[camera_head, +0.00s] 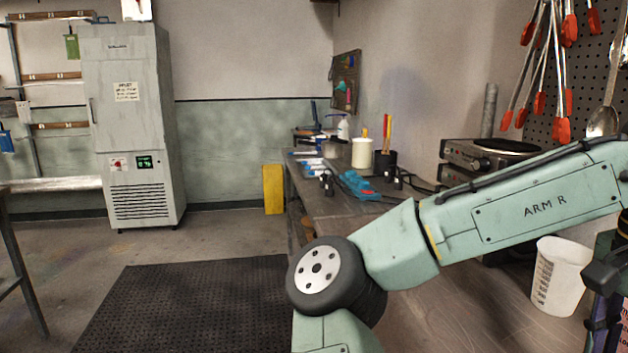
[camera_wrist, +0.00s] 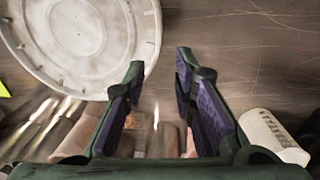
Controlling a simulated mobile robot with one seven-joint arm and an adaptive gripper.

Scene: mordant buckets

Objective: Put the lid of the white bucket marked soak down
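In the wrist view my gripper (camera_wrist: 160,78) is open, with nothing between its purple finger pads. A large round white lid-like disc (camera_wrist: 112,50) with a raised rim and a greyer middle lies at the upper left, beside the left finger. I cannot tell whether it rests on a bucket or on the wooden surface. No "soak" marking is readable. In the head view a white bucket (camera_head: 560,277) with dark graduation marks stands at the right, its top open.
In the wrist view a white cylinder (camera_wrist: 272,136) with printed markings lies right of my gripper; blurred objects lie below. The head view shows a workbench (camera_head: 335,203) with a blue-and-red tool (camera_head: 360,186), a white container (camera_head: 362,153) and a hot plate (camera_head: 490,155).

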